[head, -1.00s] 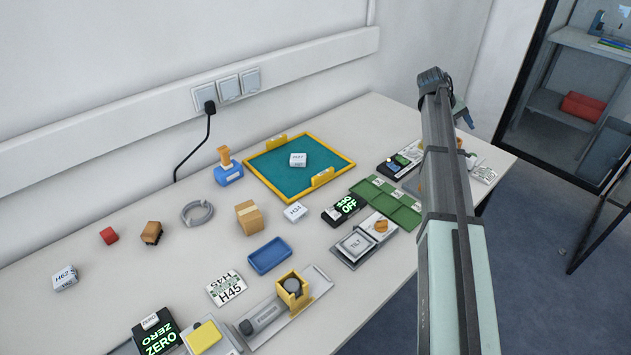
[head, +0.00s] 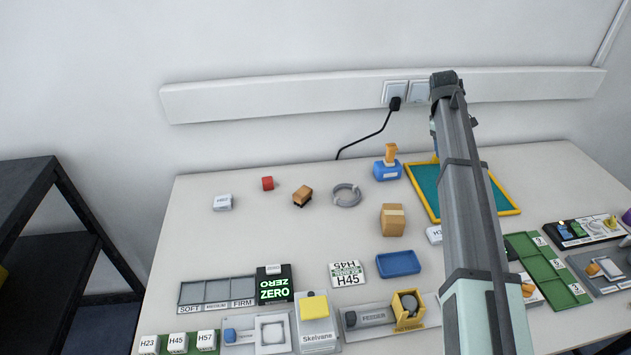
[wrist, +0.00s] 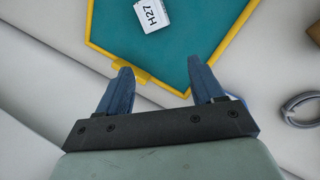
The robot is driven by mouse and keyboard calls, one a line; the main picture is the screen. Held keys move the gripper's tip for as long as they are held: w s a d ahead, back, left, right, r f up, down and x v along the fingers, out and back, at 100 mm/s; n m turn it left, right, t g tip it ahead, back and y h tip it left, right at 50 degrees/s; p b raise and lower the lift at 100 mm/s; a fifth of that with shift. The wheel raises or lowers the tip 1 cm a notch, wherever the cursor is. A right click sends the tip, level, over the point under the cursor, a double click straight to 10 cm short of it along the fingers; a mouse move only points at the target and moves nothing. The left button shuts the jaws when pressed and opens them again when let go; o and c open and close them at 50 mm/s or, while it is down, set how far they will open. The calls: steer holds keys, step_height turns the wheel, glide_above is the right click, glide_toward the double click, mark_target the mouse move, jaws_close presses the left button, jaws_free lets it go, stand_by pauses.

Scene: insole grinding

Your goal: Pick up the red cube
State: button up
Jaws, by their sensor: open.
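In the head view my arm reaches across the right part of the table, well to the right of the cube, and hides the fingers.
A white block (head: 222,202) and a brown block (head: 302,196) flank the cube. A grey ring (head: 346,195), a blue stamp (head: 387,163) and a cardboard box (head: 393,219) stand between it and my arm. The yellow-rimmed tray (head: 424,200) lies at right. A dark shelf (head: 50,235) stands left.

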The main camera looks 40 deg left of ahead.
steer(key=s+a+n+y, duration=0.1)
steer(key=s+a+n, duration=0.35)
steer(key=a, duration=0.75)
steer(key=s+a+n+y, duration=0.1)
steer(key=s+a+n, duration=0.1)
steer(key=s+a, duration=0.8)
steer(key=n+g, duration=0.3)
steer(key=n, duration=0.3)
glide_above(267, 180)
steer(key=shift+y, duration=0.3)
step_height(267, 180, down, 14)
steer(key=shift+w+r, duration=0.15)
steer(key=shift+r, duration=0.1)
steer(key=c, duration=1)
